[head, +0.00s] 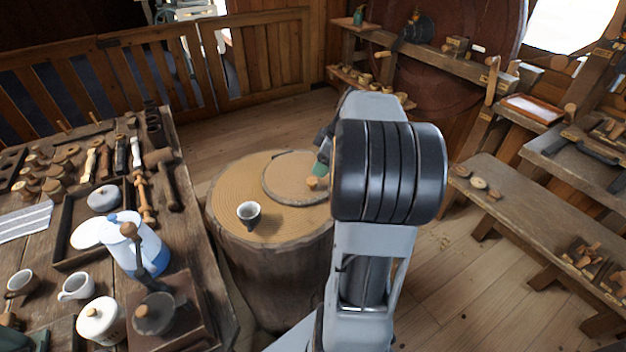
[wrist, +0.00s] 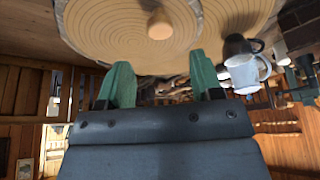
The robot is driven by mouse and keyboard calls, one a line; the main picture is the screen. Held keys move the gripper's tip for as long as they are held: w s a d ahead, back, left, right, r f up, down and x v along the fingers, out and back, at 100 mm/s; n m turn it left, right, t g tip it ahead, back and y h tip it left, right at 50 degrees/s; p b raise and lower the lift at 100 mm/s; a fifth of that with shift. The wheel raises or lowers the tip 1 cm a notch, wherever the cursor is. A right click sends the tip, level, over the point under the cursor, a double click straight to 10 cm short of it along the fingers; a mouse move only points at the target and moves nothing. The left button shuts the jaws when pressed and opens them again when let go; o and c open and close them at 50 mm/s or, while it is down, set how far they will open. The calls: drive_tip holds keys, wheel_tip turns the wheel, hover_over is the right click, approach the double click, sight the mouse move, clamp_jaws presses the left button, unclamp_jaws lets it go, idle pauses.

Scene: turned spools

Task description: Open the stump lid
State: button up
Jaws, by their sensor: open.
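The stump (head: 268,258) stands on the floor in the middle of the head view. Its round wooden lid (head: 283,176) lies flat on top, with a small wooden knob (head: 313,183) on it. In the wrist view the lid (wrist: 105,28) fills the top and the knob (wrist: 160,25) stands out from its middle. My gripper (wrist: 162,78) is open, its two green fingers apart, with nothing between them. The knob lines up with the gap but lies beyond the fingertips, not touching them. In the head view my arm hides the lid's right side and most of the gripper.
A small dark mug (head: 249,215) stands on the stump's top, front left of the lid. A crowded workbench (head: 212,290) with a blue and white jug (head: 140,248) is to the left. A low bench (head: 530,210) is to the right.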

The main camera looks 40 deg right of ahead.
sight(312, 180)
drive_tip(key=x, duration=0.7)
drive_tip(key=shift+f, duration=0.15)
clamp_jaws()
idle(0.4)
